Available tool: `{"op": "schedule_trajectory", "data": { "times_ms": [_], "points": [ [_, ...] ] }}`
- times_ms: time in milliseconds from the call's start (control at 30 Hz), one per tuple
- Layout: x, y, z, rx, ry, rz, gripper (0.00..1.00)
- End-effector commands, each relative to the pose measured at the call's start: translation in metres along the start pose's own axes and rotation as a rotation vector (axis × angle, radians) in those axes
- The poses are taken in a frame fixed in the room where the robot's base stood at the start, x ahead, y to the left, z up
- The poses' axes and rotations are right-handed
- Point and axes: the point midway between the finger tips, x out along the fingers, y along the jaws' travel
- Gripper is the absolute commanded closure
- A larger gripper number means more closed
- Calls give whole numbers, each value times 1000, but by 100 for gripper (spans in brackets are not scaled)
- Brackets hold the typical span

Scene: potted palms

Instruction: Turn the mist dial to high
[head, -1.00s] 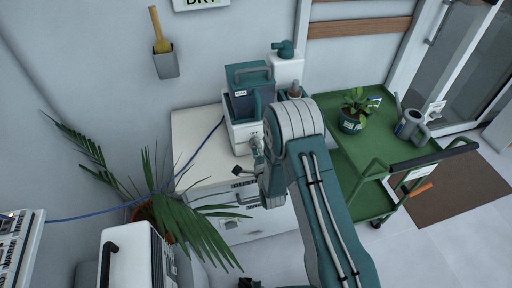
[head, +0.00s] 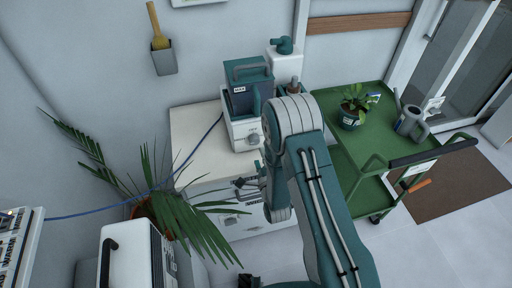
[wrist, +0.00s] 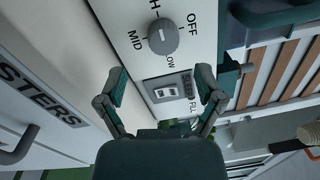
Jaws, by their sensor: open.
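The mist dial (wrist: 163,36) is a grey round knob on a white panel, with OFF, LOW, MID and a cut-off H label around it. I cannot clearly tell which label it points to. In the head view the dial (head: 253,139) is on the front of the white and teal mister (head: 241,132), on the cabinet. My gripper (wrist: 160,86) is open and empty, its fingertips apart from the dial and just below it in the wrist view. In the head view my gripper (head: 246,186) is below the dial, partly hidden by my arm.
A switch plate (wrist: 168,90) lies between my fingertips in the wrist view. A palm (head: 165,205) spreads at left, and a green cart (head: 375,150) with a potted plant and watering can stands at right.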

Motion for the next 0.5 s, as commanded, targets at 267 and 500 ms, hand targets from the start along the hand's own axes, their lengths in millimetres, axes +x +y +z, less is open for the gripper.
{"op": "schedule_trajectory", "data": {
  "times_ms": [267, 500],
  "points": [
    [-51, 2, 0, 0, 1, 7, 14],
    [-64, 2, 0, 0, 0, 4, 14]
  ]
}}
